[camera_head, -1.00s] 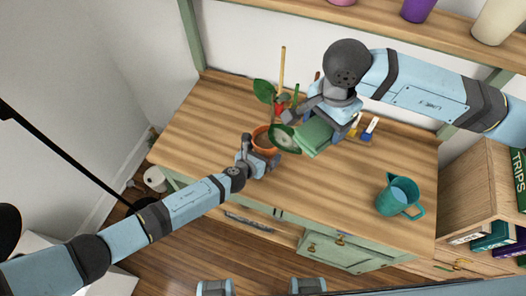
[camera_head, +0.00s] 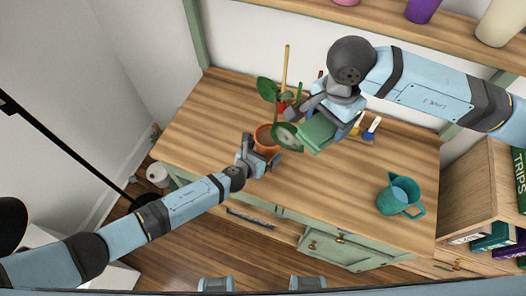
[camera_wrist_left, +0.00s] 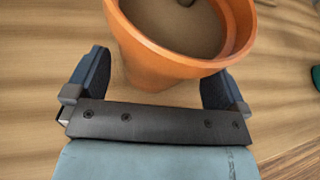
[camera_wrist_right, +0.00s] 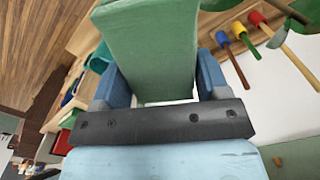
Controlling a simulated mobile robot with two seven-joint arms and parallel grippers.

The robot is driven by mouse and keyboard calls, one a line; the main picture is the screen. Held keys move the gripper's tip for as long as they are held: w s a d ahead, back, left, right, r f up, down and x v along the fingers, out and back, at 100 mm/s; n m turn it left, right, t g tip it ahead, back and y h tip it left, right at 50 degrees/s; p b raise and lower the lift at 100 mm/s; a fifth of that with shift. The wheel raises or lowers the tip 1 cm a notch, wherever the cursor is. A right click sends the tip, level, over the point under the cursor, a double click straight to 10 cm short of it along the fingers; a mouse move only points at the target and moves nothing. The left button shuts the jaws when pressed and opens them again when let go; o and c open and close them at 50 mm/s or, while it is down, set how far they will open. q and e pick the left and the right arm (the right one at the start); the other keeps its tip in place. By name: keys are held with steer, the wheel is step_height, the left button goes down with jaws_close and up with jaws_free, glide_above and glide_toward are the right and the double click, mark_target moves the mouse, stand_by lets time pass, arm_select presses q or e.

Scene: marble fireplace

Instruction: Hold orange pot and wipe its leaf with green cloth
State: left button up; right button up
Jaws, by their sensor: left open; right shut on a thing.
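The orange pot (camera_head: 264,137) stands on the wooden table with soil and a leafy plant in it. In the left wrist view the pot (camera_wrist_left: 165,65) is between the fingers of my left gripper (camera_wrist_left: 160,88), which is open with gaps visible at its sides. In the head view my left gripper (camera_head: 262,158) is at the pot's near side. My right gripper (camera_wrist_right: 155,85) is shut on the green cloth (camera_wrist_right: 150,45), a folded block. In the head view the cloth (camera_head: 318,134) is beside a large green leaf (camera_head: 285,135); I cannot tell if they touch.
A teal pitcher (camera_head: 399,196) stands at the table's right. Tools with coloured handles (camera_head: 369,127) lie behind the cloth. A bookcase (camera_head: 478,205) is at the right. The table's left part and middle front are clear.

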arm_select(q)
steer(key=shift+w+d+f, duration=0.15)
arm_select(e)
steer(key=shift+f, duration=0.1)
arm_select(q)
steer(key=shift+w+d+f, duration=0.1)
steer(key=shift+w+d, duration=0.1)
steer(key=shift+w, duration=0.05)
arm_select(e)
steer(key=shift+f, duration=0.15)
arm_select(q)
steer(key=c, duration=0.6)
steer(key=shift+o, duration=0.2)
steer(key=shift+f, duration=0.1)
stand_by(0.4)
arm_select(e)
glide_above(290, 132)
step_height(290, 132, down, 10)
steer(key=shift+w+r, duration=0.1)
stand_by(0.4)
